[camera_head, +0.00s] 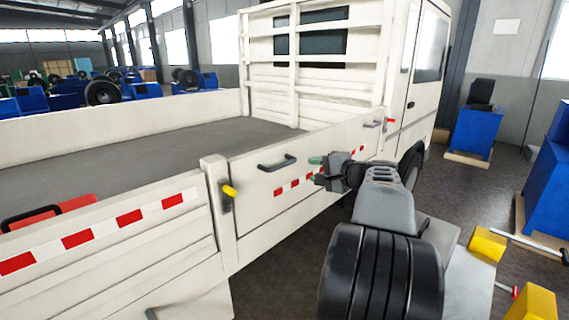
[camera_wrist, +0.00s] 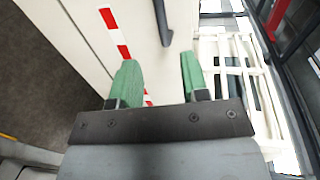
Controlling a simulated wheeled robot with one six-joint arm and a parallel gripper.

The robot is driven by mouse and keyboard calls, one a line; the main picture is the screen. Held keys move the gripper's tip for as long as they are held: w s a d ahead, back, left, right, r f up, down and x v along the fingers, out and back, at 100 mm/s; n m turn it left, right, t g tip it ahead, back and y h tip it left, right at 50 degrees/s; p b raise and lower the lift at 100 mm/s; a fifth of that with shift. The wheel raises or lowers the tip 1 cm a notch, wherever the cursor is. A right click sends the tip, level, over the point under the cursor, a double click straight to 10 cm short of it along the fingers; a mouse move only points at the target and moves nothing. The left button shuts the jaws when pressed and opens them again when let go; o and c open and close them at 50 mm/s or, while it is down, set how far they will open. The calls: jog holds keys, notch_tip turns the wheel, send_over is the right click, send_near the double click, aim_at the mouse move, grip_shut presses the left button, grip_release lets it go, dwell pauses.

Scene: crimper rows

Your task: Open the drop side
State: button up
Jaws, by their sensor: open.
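The white truck's front drop side (camera_head: 255,205) stands upright, level with the rear side section. My gripper (camera_head: 317,169) is open and empty beside the panel, right of the left handle. In the wrist view, the green fingertips (camera_wrist: 158,78) are apart, with a dark handle (camera_wrist: 163,22) beyond the gap. Contact with the panel cannot be told.
The rear side section (camera_head: 110,245) carries a red-and-white strip. A red case (camera_head: 45,214) lies in the truck bed at left. The cab (camera_head: 415,75) is at right. Blue cabinets (camera_head: 475,133) stand farther right. Yellow blocks (camera_head: 487,243) lie near my base. The floor below the panel looks clear.

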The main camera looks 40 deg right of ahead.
aim_at(286, 165)
jog(key=p+x, duration=0.3)
jog(key=x, duration=1)
jog(key=shift+w, duration=0.1)
grip_shut()
